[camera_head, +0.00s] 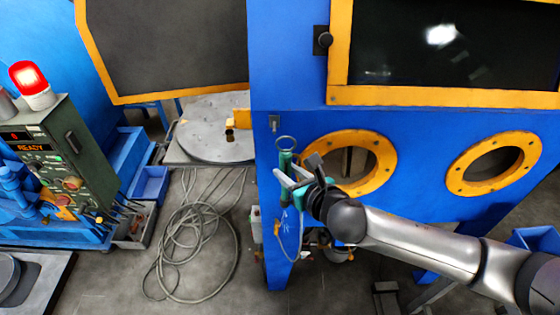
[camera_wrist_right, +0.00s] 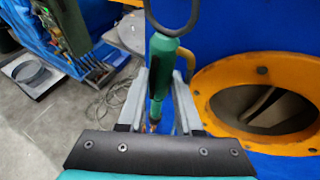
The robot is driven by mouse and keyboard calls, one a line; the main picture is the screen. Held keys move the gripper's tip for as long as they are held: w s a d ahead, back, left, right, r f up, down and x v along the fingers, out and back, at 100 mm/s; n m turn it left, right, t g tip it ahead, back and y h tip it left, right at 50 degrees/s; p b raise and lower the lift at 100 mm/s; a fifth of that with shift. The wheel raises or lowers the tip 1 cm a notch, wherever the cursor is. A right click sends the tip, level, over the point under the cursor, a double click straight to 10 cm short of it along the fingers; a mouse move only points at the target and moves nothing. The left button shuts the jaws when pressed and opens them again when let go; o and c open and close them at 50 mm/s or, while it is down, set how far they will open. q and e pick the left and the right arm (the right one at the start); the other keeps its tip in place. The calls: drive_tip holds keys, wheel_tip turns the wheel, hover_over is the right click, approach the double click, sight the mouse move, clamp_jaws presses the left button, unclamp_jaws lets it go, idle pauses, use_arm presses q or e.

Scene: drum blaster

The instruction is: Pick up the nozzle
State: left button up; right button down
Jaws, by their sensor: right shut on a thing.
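The nozzle (camera_head: 286,160) is a green tool with a ring at its top, hanging upright in front of the blue cabinet's left leg. It also shows in the right wrist view (camera_wrist_right: 163,65), with the ring above it. My right gripper (camera_head: 283,181) comes in from the right and is shut on the nozzle. In the right wrist view its two grey fingers (camera_wrist_right: 160,100) lie on either side of the green body. My left gripper is not in view.
The blue cabinet (camera_head: 300,60) has two orange-rimmed round ports (camera_head: 385,160) beside my right gripper. A coiled hose (camera_head: 195,245) lies on the floor. A control box (camera_head: 60,150) with a lit red lamp (camera_head: 30,80) stands at the left. A round turntable (camera_head: 205,135) sits behind.

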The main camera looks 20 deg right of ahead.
drive_tip(key=s+d+b, duration=0.1)
drive_tip(key=s+d, duration=0.1)
drive_tip(key=s, duration=1)
drive_tip(key=shift+s+d, duration=0.15)
drive_tip(key=shift+s, duration=0.1)
